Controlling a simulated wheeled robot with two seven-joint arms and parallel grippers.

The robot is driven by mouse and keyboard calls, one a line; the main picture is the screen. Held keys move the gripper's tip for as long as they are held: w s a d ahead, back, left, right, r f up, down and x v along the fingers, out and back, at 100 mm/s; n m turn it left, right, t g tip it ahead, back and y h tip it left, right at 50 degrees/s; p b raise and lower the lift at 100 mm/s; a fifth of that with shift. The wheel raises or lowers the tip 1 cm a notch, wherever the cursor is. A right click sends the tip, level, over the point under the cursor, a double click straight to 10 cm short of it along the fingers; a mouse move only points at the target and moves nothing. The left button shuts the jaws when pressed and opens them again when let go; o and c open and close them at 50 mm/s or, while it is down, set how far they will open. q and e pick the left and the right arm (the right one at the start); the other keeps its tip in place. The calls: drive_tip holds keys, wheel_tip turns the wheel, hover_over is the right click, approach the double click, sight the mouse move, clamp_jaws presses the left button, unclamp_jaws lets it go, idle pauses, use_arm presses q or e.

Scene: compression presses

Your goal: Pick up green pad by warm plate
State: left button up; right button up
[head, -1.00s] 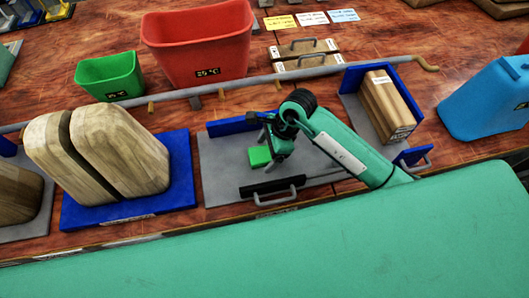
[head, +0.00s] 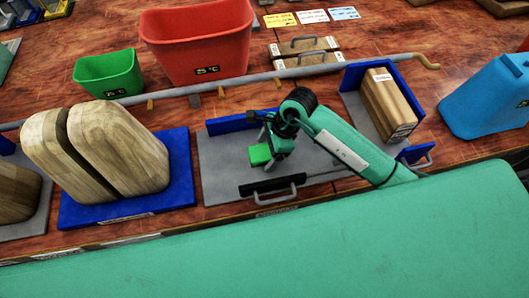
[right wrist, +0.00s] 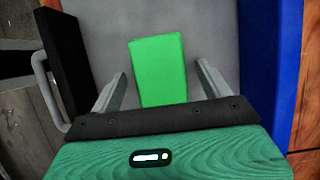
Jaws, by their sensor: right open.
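The green pad (head: 259,155) lies on a grey plate (head: 222,181) with a blue back wall and a black front bar with a handle. My right gripper (head: 271,151) is over the plate at the pad. In the right wrist view the pad (right wrist: 158,68) lies between the two open fingers (right wrist: 160,88), with a gap on each side. Its near end is hidden behind the gripper's dark front edge. I cannot tell which plate is the warm one. My left gripper is not in view.
A wooden block pair (head: 118,150) on a blue base stands left. A wooden block (head: 388,103) stands right in a blue-walled press. A grey rail (head: 228,86) runs behind. Red (head: 198,47) and green (head: 107,72) bins stand farther back, a blue container (head: 488,98) at right.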

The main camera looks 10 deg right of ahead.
drive_tip(key=c, duration=1.1)
drive_tip(key=shift+o, duration=0.2)
drive_tip(key=shift+r, duration=0.15)
